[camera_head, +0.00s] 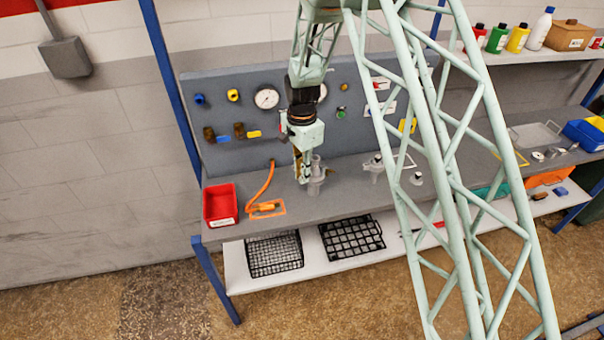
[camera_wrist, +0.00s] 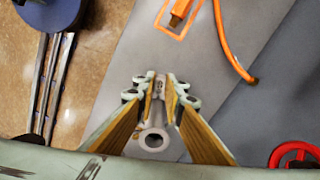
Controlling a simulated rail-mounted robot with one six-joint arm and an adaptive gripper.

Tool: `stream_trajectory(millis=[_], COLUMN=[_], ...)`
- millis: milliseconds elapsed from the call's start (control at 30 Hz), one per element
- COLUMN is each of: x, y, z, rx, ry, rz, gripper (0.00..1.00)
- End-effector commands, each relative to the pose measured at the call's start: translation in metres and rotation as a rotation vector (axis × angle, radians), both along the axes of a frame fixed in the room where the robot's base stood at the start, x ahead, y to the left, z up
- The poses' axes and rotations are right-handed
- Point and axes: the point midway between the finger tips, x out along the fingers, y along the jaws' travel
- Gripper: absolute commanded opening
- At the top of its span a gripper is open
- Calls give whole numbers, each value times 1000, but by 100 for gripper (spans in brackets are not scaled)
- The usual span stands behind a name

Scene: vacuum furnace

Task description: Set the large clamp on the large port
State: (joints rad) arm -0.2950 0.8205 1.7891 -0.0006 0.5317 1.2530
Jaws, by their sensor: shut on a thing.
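My gripper (camera_head: 303,181) points down at the bench, just left of an upright grey port (camera_head: 317,176) in the head view. In the wrist view my gripper (camera_wrist: 160,84) is shut on a small grey metal piece, apparently the large clamp (camera_wrist: 158,90). A grey ring with a dark hole (camera_wrist: 153,140) shows between the fingers. I cannot tell whether this ring belongs to the clamp or is the port's mouth. The fingers hide much of the clamp, and whether it touches the port is unclear.
A red bin (camera_head: 220,205) and an orange hose (camera_head: 262,185) are on the bench to the left. Other grey fittings (camera_head: 375,166) stand to the right. The gauge panel (camera_head: 230,125) rises behind. My pale lattice structure covers part of the bench.

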Motion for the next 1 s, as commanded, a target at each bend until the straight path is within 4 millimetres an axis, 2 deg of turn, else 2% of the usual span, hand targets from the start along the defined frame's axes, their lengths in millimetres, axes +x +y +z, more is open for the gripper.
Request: stream_trajectory(millis=[400,1000], x=[0,0], y=[0,0], z=[-11,-12], rx=[0,0], ry=[0,0], rz=[0,0], gripper=[0,0])
